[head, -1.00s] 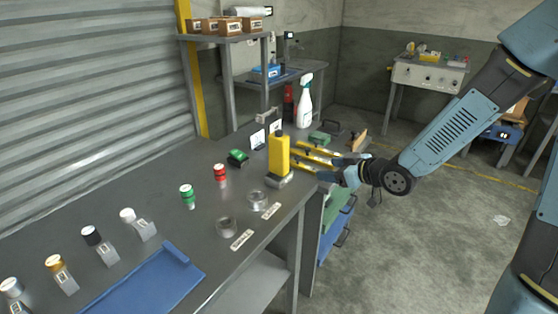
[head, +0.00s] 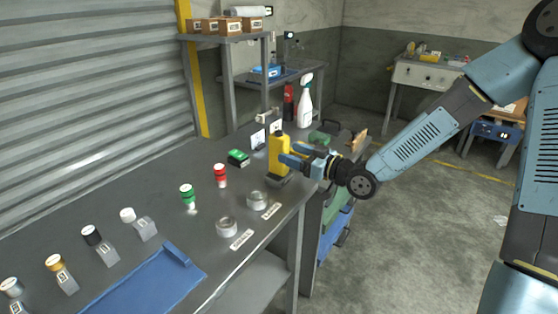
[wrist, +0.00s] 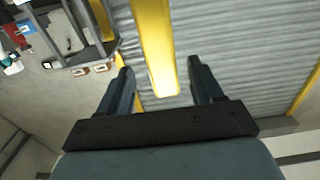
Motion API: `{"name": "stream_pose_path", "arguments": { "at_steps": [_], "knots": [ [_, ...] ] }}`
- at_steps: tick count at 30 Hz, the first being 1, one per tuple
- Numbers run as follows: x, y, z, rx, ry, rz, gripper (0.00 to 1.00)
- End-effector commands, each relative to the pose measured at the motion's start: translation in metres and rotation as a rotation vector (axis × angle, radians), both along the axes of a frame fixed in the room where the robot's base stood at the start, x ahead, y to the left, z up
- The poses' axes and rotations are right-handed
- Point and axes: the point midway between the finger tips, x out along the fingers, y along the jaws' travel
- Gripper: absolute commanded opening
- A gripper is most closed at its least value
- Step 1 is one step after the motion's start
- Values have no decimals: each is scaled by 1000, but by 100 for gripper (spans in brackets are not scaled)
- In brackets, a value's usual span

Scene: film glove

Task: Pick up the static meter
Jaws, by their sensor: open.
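The static meter appears to be the tall yellow block (head: 275,153) standing upright in a grey base (head: 277,181) on the workbench. In the wrist view, a yellow body (wrist: 155,45) lies between the two fingers, with its lower end near the palm. My gripper (head: 288,154) is open and level with the meter, reaching in from the right. It also shows in the wrist view (wrist: 161,82), with one finger on each side of the yellow body. I see a gap on each side and no clear contact. The fingers cover part of the meter's right side in the head view.
Red (head: 220,175) and green-capped (head: 187,195) containers and a green item (head: 238,158) stand left of the meter. Tape rolls (head: 257,200) lie in front. A spray bottle (head: 305,101) stands behind. The bench (head: 150,185) has free room at the left.

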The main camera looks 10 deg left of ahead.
Motion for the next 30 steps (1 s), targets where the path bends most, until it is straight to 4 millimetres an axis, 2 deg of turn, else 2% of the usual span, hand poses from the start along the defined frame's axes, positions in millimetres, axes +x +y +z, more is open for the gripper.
{"name": "stream_pose_path", "arguments": {
  "at_steps": [3, 11, 21, 30],
  "knots": [
    [5, 12, 0, -1, 0, 0, 66],
    [9, 23, 0, 0, 0, 0, 66],
    [23, 62, 1, 0, 0, 1, 66],
    [25, 66, 0, -2, 1, 0, 64]
  ]
}}
